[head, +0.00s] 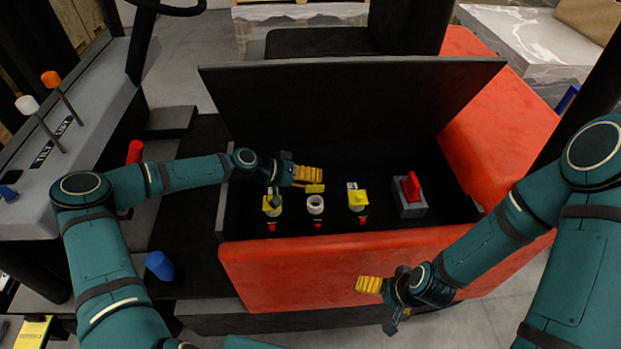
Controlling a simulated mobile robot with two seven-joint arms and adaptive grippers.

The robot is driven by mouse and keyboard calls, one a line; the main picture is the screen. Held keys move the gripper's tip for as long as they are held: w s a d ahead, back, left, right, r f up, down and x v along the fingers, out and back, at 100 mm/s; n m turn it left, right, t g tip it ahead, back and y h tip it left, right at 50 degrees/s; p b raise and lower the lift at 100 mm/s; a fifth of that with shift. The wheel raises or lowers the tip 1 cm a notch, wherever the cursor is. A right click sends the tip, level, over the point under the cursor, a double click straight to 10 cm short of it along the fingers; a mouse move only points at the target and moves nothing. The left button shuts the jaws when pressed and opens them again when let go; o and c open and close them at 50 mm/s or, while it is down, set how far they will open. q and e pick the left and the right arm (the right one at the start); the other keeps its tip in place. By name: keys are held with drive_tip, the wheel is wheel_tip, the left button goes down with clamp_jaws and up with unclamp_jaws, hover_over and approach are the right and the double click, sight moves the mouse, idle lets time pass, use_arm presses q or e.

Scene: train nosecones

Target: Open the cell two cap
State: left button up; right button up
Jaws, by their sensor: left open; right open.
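Three cell fillers stand in a row in the open black compartment. The left one has a yellow cap (272,208) lying over it, and the right one has a yellow cap (358,199) over it. The middle filler (315,204) shows a bare pale ring, with a yellow cap (315,188) raised just behind it. Cell numbers are not legible; the middle one appears to be cell two. My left gripper (290,184) is open, just behind and above the left and middle fillers. Contact with the raised cap cannot be told. My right gripper (380,304) is open and empty, before the red front panel.
A red switch (411,187) on a grey box stands right of the fillers. Small red parts sit in front of each filler. The raised black lid (350,105) stands behind the compartment. A console with levers (58,85) is at left.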

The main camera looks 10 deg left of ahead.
use_arm(q)
clamp_jaws()
drive_tip(key=n, duration=0.1)
drive_tip(key=w+g+b, duration=0.1)
drive_tip(key=n+g, duration=0.1)
drive_tip(key=shift+w+a+f+n+h, duration=0.25)
drive_tip(key=shift+w+f+n+h, duration=0.05)
drive_tip(key=shift+w+f+h, duration=0.1)
unclamp_jaws()
drive_tip(key=shift+s, duration=0.1)
idle(0.3)
